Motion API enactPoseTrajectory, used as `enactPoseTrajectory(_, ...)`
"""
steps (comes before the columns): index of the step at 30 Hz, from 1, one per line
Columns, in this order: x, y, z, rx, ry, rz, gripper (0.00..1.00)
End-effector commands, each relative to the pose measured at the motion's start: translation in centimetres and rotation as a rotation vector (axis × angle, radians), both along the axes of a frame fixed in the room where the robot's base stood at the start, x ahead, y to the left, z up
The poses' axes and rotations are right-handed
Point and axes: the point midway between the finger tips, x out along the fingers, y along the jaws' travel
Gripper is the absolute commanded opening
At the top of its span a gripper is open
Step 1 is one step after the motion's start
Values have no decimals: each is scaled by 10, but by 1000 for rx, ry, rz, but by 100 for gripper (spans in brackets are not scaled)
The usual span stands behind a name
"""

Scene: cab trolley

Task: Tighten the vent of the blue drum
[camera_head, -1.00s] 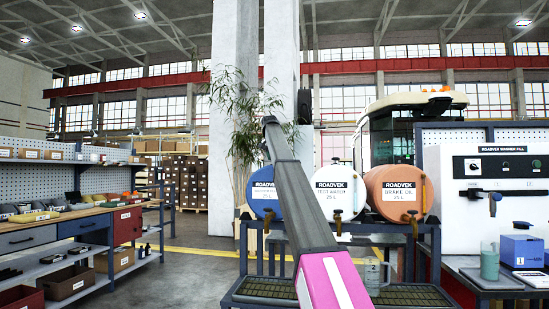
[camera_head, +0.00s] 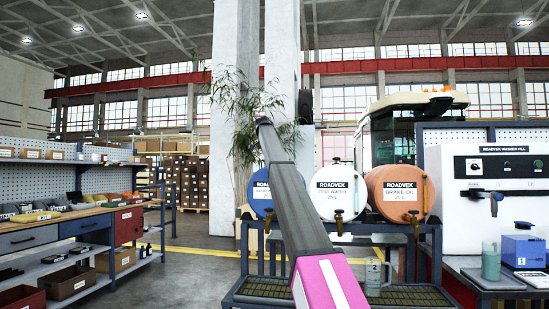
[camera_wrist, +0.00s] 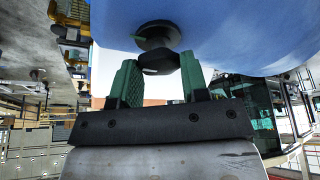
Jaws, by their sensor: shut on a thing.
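The blue drum (camera_head: 260,186) lies on its side at the left of a row of three drums, partly hidden behind my arm in the head view. In the wrist view its blue shell (camera_wrist: 240,35) fills the top. Its vent, a dark knob (camera_wrist: 158,62) on a round dark base, sticks out from the shell. My gripper (camera_wrist: 158,72) has green fingers, one on each side of the knob, and is shut on it. The head view does not show the gripper clearly.
A white drum (camera_head: 340,190) and an orange drum (camera_head: 397,188) lie right of the blue one on the same rack (camera_head: 436,250). A clear jug (camera_head: 374,276) stands below. A plant (camera_head: 240,125) and a pillar rise behind my arm. A workbench (camera_head: 70,220) is at left.

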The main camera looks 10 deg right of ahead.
Motion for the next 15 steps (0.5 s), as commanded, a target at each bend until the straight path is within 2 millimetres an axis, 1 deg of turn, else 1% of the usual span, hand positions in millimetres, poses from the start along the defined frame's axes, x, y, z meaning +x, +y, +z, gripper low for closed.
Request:
enactPoseTrajectory(6, 1, 0, 1, 0, -1, -34, 18)
enactPoseTrajectory(15, 0, 0, 0, 0, -1, -40, 18)
